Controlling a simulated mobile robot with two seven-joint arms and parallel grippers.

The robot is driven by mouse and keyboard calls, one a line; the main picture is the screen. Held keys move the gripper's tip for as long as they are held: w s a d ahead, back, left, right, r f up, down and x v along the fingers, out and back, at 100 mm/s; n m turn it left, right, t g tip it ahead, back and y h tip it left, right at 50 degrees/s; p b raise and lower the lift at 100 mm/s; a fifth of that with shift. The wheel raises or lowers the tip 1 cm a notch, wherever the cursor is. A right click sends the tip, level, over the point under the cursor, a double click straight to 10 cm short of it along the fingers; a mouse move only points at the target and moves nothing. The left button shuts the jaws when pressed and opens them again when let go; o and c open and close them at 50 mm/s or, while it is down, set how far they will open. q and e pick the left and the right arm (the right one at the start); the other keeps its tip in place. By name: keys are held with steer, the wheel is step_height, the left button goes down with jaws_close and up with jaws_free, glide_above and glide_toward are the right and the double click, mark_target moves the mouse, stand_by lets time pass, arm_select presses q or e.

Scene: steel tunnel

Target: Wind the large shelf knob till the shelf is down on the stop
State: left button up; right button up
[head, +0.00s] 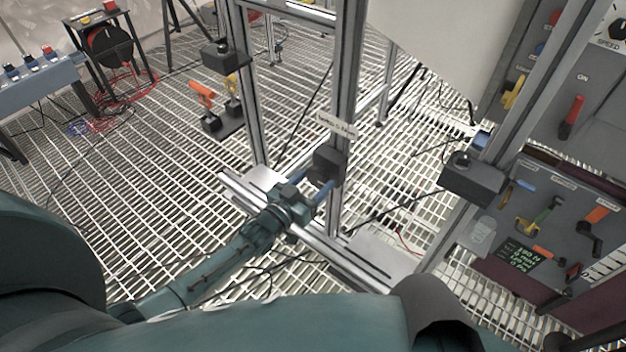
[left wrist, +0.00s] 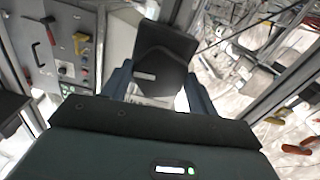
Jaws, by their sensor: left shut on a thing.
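A large dark, blocky knob (head: 328,163) sits on the middle upright post of the metal frame, just below a small white label whose text I cannot read. My left gripper (head: 321,182) reaches it from the lower left, with its blue fingers at the knob's sides. In the left wrist view the knob (left wrist: 163,58) fills the space between the two fingers, and the gripper is shut on it. I cannot make out the shelf or the stop for certain. My right gripper is not in view.
Similar dark blocks sit on the left post (head: 222,56) and the right post (head: 472,178). A grey control panel (head: 560,235) with coloured handles stands at the right. A blue bench (head: 42,82) is at the far left. The grating floor (head: 175,165) left of the frame is mostly clear.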

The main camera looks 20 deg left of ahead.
arm_select(q)
steer(key=n, duration=0.4)
steer(key=shift+n, duration=1.9)
steer(key=shift+n+b, duration=0.3)
steer(key=o, duration=1)
steer(key=p+v, duration=0.1)
steer(key=v, duration=1.2)
steer(key=shift+s+r, duration=0.1)
